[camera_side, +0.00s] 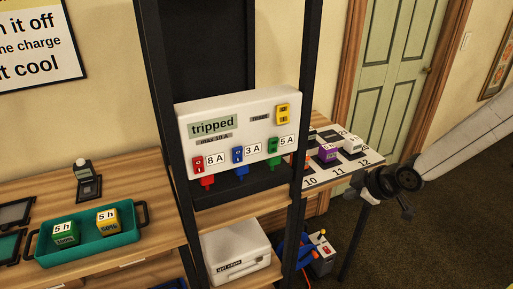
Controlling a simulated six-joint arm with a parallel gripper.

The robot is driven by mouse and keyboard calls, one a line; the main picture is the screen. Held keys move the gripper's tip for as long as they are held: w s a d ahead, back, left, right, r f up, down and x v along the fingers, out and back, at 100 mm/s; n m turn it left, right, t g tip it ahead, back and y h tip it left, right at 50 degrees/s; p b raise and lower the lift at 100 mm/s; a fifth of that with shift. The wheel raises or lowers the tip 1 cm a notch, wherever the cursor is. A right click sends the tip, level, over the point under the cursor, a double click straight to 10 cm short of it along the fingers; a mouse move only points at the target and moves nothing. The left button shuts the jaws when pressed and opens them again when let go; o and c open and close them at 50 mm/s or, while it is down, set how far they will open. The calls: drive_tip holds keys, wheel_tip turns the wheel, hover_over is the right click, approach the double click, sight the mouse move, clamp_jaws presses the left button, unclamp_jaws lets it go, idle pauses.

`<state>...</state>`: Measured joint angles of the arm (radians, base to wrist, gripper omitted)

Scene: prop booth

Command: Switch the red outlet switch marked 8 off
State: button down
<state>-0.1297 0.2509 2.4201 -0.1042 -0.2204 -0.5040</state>
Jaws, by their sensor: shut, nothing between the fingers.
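The red outlet switch (198,163) sits at the lower left of the white power box's front, beside a label reading 8 A (215,159). A red plug (207,181) hangs below it. I cannot tell the switch's position at this size. The white box (245,112) stands in a dark rack and its display (212,127) reads "tripped". My gripper (378,190) is at the right, well apart from the box and the red switch. It is shut and empty.
A blue switch (238,155) marked 3 A, a green one (273,146) marked 5 A and a yellow switch (282,114) share the box. Dark rack posts (303,80) flank it. A numbered board (345,171) with coloured blocks lies between box and gripper. A teal tray (82,251) stands left.

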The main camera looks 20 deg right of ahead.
sight(199, 165)
drive_tip(key=w+a+n+t+y, duration=0.45)
drive_tip(key=w+a+n, duration=0.25)
drive_tip(key=a+n, duration=0.35)
drive_tip(key=s+a+r+n+t+y, duration=0.1)
drive_tip(key=s+a+r+n+y, duration=0.1)
drive_tip(key=a+n+y, duration=0.7)
drive_tip(key=shift+s+a+r+n, duration=0.2)
drive_tip(key=shift+s+a+n, duration=0.15)
drive_tip(key=shift+a+n, duration=0.85)
drive_tip(key=shift+w+a+m+t, duration=0.15)
drive_tip(key=shift+a+m+t, duration=0.1)
drive_tip(key=shift+a, duration=0.05)
drive_tip(key=shift+w+d+r+x, duration=0.15)
drive_tip(key=shift+w+d+x, duration=0.2)
drive_tip(key=shift+x, duration=1.75)
drive_tip(key=shift+w+d+r+x, duration=0.15)
drive_tip(key=shift+w+d+x, duration=0.2)
drive_tip(key=shift+x, duration=1.7)
drive_tip(key=shift+w+d+r+x, duration=0.15)
drive_tip(key=shift+w+d+x, duration=0.15)
drive_tip(key=shift+x, duration=1.8)
